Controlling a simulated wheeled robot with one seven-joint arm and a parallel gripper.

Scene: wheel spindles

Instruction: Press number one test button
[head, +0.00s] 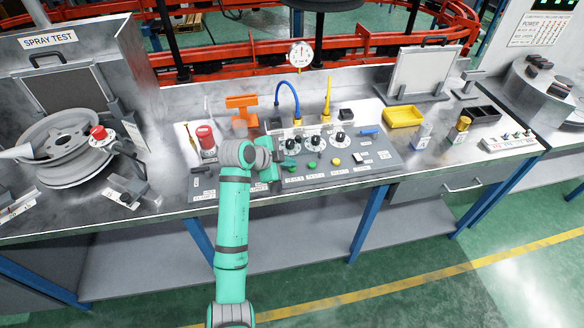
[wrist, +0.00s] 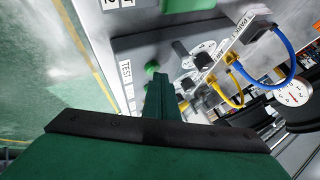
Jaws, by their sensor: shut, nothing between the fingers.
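The test panel (head: 345,170) is a grey board on the workbench with dials and a row of buttons. In the wrist view a round green button (wrist: 152,69) sits by a label reading "TEST"; its number is not legible there. My gripper (head: 280,167) is shut and empty, low over the panel's left end. In the wrist view my fingertips (wrist: 160,78) overlap the button's edge; I cannot tell whether they touch it. Another green button (head: 312,165) and a yellow button (head: 336,162) lie further right. My gripper partly hides the leftmost button in the head view.
A red emergency button (head: 205,138) stands left of my gripper. Blue (head: 285,88) and yellow (head: 327,92) hoses rise behind the dials (head: 315,143). A yellow tray (head: 403,117) lies to the right. The wheel (head: 65,160) is at far left.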

